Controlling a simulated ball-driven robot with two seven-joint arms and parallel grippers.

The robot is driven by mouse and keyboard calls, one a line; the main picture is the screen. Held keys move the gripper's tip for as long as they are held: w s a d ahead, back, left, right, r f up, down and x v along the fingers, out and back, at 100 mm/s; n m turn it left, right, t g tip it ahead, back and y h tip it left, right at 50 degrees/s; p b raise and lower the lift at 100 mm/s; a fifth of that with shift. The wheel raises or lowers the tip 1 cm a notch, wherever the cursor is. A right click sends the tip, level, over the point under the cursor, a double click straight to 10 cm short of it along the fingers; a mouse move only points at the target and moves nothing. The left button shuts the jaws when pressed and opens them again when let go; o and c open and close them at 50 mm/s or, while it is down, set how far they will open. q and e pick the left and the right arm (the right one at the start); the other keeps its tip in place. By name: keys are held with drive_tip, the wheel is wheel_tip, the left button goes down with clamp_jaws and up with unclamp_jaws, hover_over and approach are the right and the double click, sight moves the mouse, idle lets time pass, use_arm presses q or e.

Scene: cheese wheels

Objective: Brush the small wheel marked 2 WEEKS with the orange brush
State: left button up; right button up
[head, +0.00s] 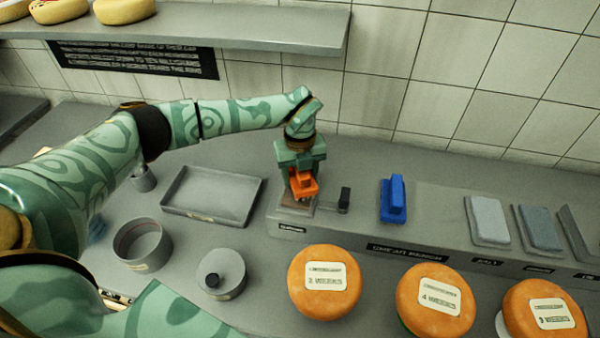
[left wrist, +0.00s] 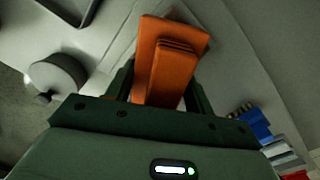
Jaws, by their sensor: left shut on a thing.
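My left gripper (head: 302,172) is shut on the orange brush (head: 304,186) at the back of the counter, over a small pad with a label on its front edge. In the left wrist view the orange brush (left wrist: 168,62) sits between the fingers of the left gripper (left wrist: 160,85). The small wheel marked 2 WEEKS (head: 324,300) is orange-brown with a pale label and lies in front of the brush, apart from it. My right gripper is not in view.
A blue brush (head: 393,200) stands right of the gripper. Wheels marked 4 WEEKS (head: 428,318) and another (head: 530,318) lie to the right. A grey tray (head: 212,214), an open ring (head: 142,262) and a knobbed lid (head: 232,285) are left. A shelf (head: 250,22) is above.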

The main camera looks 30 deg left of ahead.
use_arm(q)
drive_tip(key=shift+f, duration=0.45)
idle(0.3)
drive_tip(key=shift+f, duration=0.1)
idle(1.1)
drive_tip(key=shift+s, duration=0.1)
wheel_tip(320, 180, up, 7)
drive_tip(key=p, duration=0.6)
drive_tip(key=shift+w, duration=0.2)
